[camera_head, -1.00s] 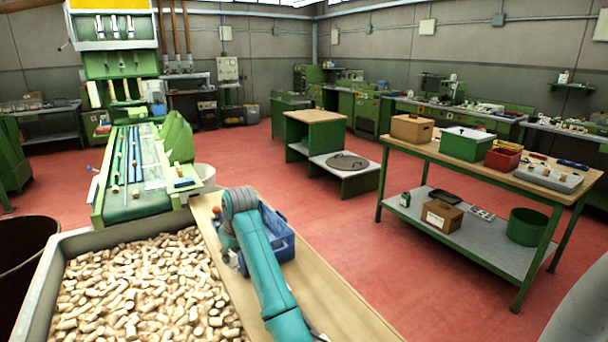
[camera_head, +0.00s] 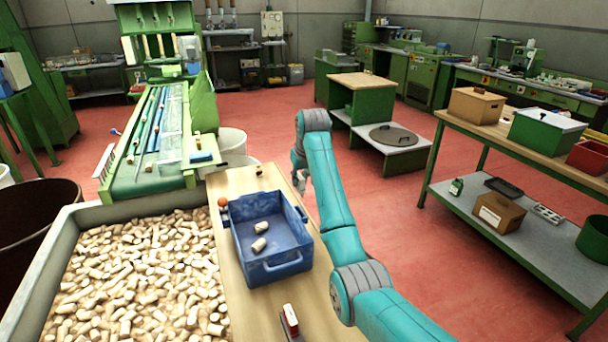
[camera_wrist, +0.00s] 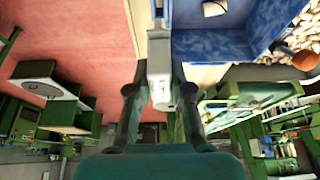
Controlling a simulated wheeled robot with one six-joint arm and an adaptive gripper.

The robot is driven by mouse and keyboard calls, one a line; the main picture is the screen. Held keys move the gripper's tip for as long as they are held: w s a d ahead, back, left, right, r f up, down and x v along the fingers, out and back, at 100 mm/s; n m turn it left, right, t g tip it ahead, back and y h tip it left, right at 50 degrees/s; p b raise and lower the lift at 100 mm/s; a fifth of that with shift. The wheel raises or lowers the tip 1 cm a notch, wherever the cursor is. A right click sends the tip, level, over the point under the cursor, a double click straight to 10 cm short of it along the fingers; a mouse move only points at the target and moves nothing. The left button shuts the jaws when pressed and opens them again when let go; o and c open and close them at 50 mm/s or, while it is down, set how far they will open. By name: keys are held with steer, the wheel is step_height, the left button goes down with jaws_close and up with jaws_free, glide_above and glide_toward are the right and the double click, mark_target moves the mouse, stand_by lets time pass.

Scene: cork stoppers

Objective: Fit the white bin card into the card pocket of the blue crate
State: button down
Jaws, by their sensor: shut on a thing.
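The blue crate (camera_head: 285,268) stands open on the wooden bench top, with two corks inside. It also shows at the upper right in the wrist view (camera_wrist: 210,46). Its card pocket cannot be made out. The fingers are mostly hidden there by the arm, and only a small pale part shows.
A trough of corks (camera_head: 130,285) lies left of the wooden bench top (camera_head: 245,315). Open red floor lies right.

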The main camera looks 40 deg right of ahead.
mark_target(300, 194)
steer(key=shift+a+f, duration=0.1)
steer(key=shift+f, duration=2.95)
steer(key=shift+s, duration=0.25)
steer(key=shift+f, duration=1.55)
stand_by(0.7)
steer(key=c, duration=1)
jaws_free()
steer(key=v, duration=1.2)
steer(key=shift+f, duration=0.1)
